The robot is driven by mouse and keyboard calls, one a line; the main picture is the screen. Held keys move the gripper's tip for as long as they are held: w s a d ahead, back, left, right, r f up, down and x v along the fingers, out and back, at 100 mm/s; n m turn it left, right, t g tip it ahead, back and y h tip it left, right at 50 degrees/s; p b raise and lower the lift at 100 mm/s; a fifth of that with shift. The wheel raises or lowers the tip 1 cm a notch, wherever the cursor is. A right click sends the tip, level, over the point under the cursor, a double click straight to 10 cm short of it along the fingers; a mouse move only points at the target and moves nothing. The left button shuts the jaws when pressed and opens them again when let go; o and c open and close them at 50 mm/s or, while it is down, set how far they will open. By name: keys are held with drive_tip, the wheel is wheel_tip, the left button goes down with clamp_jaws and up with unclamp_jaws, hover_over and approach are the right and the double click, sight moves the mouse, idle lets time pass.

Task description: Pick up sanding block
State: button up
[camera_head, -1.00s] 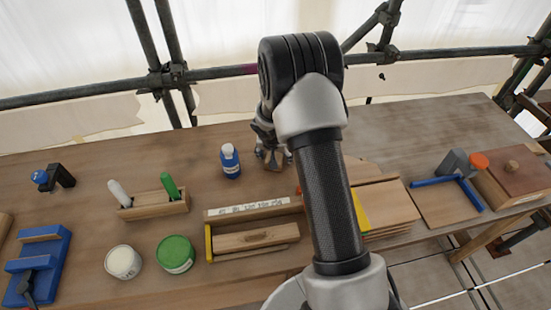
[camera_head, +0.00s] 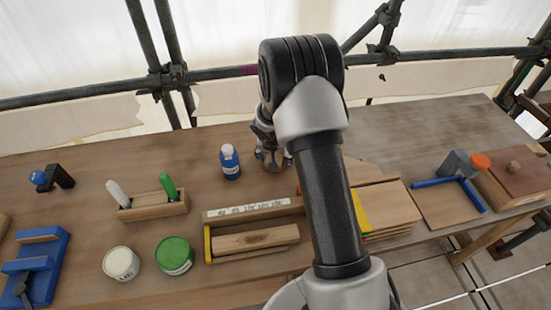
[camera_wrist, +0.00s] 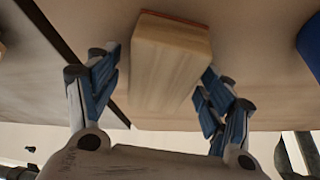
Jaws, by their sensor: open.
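The sanding block is a pale wooden block (camera_wrist: 170,65) with a thin reddish layer along one edge. In the wrist view it lies between the two blue-padded fingers of my gripper (camera_wrist: 160,88), which are spread with one on each side. The right finger is very close to the block; I cannot tell whether it touches. A wider gap shows on the left. In the head view my gripper (camera_head: 272,157) is low over the table, right of the blue bottle (camera_head: 230,161), and the block is mostly hidden by it.
Stacked boards (camera_head: 390,207) lie to the right. Scaffold pipes (camera_head: 210,73) run behind. The table's back right is clear.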

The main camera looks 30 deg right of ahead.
drive_tip(key=shift+c, duration=0.5)
drive_tip(key=shift+f, duration=0.1)
drive_tip(key=c, duration=1.1)
